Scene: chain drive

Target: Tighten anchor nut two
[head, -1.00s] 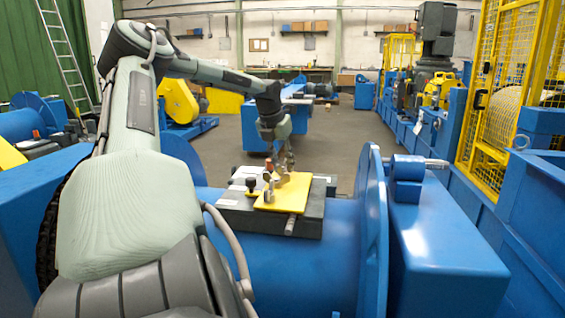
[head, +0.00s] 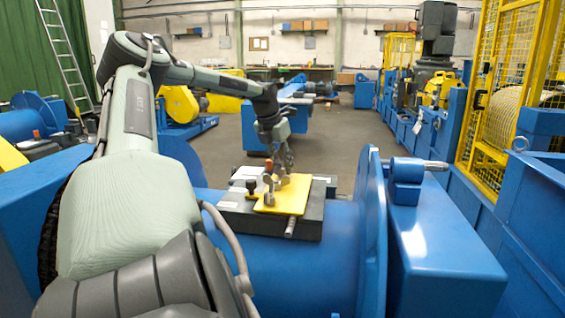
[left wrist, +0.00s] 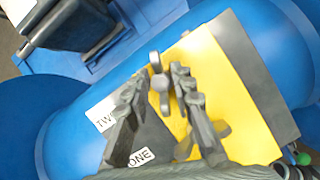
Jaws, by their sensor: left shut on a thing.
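A yellow plate (head: 293,202) lies on a dark grey block on top of the blue housing; it also fills the middle of the left wrist view (left wrist: 222,88). Two grey wing nuts stand at its left side. The upper wing nut (left wrist: 158,80), on the side of the label TWO (left wrist: 104,119), is between the fingertips of my left gripper (left wrist: 157,76), which is shut on it. The lower wing nut (left wrist: 206,138) is partly hidden behind a finger, on the side of the label ONE (left wrist: 140,157). In the head view the left gripper (head: 287,168) points down at the plate. My right gripper is not in view.
A black knob (head: 251,188) stands left of the plate, and a metal rod (head: 290,228) sticks out below it. A blue upright flange (head: 372,220) is close on the right. Yellow mesh guards (head: 500,90) stand further right. Open floor lies behind the block.

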